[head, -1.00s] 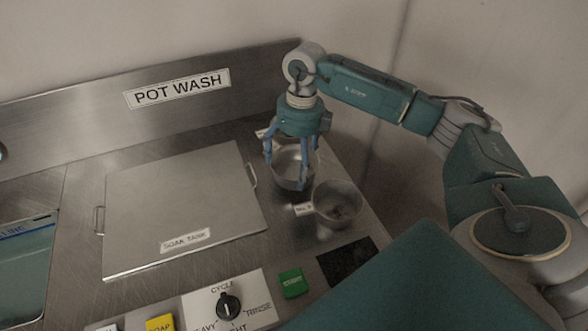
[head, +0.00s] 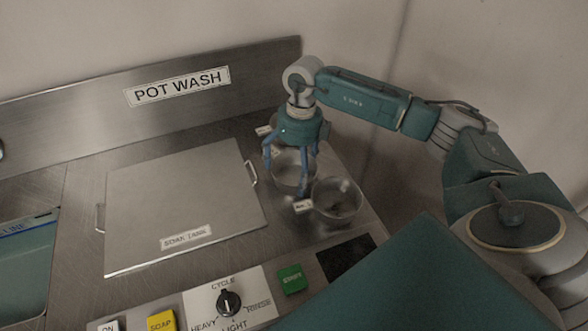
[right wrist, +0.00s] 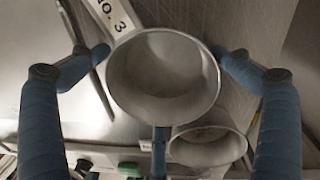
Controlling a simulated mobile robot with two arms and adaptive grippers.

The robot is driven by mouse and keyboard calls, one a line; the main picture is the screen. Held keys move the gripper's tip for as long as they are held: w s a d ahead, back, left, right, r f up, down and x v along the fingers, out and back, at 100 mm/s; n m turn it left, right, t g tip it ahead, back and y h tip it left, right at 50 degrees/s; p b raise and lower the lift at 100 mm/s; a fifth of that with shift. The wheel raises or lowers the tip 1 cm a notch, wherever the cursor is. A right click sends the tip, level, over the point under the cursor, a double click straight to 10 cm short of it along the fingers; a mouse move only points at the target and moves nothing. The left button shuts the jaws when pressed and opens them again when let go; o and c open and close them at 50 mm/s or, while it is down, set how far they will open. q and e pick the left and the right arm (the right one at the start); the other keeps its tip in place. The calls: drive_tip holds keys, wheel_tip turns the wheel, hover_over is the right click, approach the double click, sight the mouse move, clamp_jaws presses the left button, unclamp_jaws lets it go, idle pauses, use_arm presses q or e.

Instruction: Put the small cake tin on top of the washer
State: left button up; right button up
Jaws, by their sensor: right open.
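In the right wrist view, the nearer tin (right wrist: 163,78) has a "NO. 3" tag and lies between the spread fingers of my right gripper (right wrist: 165,75). The other tin (right wrist: 208,147) shows below it. The right gripper is open. I cannot tell which tin is the small cake tin. My left gripper is out of view.
A steel soak tank lid (head: 185,200) with side handles covers the middle of the POT WASH counter. Its front panel has a cycle dial (head: 229,303), a green button (head: 291,279) and a yellow soap button (head: 161,322). The back wall is close behind.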

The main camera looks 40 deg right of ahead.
sight(297, 176)
wheel_tip(297, 176, up, 12)
drive_tip(key=d+b, duration=0.1)
drive_tip(key=b, duration=0.2)
drive_tip(key=shift+w+d+r, duration=0.15)
drive_tip(key=shift+d, duration=0.05)
idle(0.4)
